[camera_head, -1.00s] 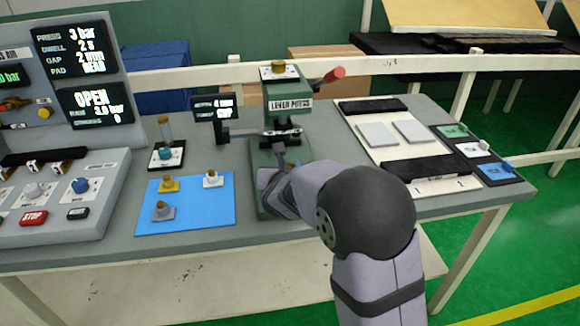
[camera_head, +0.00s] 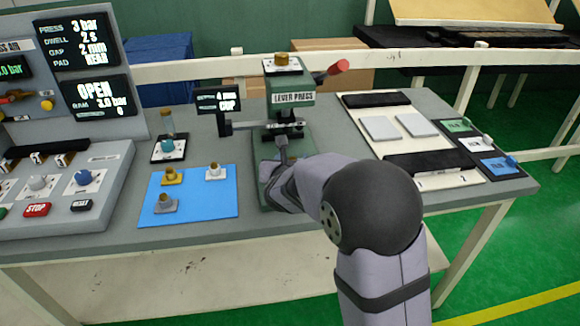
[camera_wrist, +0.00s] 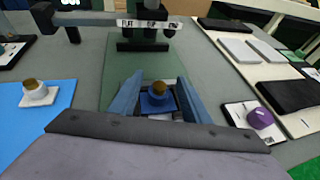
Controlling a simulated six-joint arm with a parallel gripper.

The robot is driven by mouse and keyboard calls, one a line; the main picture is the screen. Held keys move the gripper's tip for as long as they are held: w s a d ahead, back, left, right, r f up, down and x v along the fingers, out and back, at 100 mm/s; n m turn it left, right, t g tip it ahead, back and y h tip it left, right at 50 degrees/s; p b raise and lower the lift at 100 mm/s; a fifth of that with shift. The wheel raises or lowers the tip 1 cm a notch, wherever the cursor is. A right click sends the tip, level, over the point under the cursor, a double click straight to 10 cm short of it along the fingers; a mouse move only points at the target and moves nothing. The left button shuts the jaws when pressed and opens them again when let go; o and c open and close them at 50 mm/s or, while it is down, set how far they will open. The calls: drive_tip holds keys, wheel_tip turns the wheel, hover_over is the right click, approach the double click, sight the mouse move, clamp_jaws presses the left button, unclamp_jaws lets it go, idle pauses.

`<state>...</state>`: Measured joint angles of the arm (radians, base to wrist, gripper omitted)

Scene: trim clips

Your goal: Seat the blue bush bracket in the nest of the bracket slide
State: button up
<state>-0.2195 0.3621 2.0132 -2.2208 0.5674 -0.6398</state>
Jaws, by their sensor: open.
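My gripper (camera_wrist: 158,80) is open, with one finger on each side of the bracket and visible gaps between. In the head view my arm hides the bracket and the nest. The green lever press (camera_head: 290,97) stands just beyond, its ram above the slide's far end.
A blue mat (camera_head: 215,205) on the left holds yellow (camera_head: 172,178), white (camera_head: 215,173) and grey (camera_head: 165,207) brackets. A purple knob (camera_wrist: 260,118) on a white plate is close to the right of my gripper. A white board (camera_head: 390,150) with grey pads lies further right.

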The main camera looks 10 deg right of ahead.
drive_tip(key=v, duration=1.1)
drive_tip(key=shift+s+r, duration=0.2)
drive_tip(key=s+d+f+m+g+h+p, duration=0.1)
drive_tip(key=s+d+f+m+g+p, duration=0.2)
drive_tip(key=s+d+m, duration=0.35)
drive_tip(key=s+d+f+m+g+h+p, duration=0.1)
drive_tip(key=s+d+f+m+g+p, duration=0.1)
drive_tip(key=s+d+m+g, duration=0.45)
drive_tip(key=s+a+f+m+g+y+p, duration=0.1)
drive_tip(key=s+a+m, duration=0.3)
drive_tip(key=m, duration=0.6)
drive_tip(key=s+a+f+m+g+y+p, duration=0.2)
drive_tip(key=s+a+m+y+p, duration=0.1)
drive_tip(key=s+m, duration=0.6)
drive_tip(key=shift+s+a+m+g+y+p, duration=0.35)
drive_tip(key=shift+a+m+y, duration=0.2)
drive_tip(key=shift+y, duration=0.25)
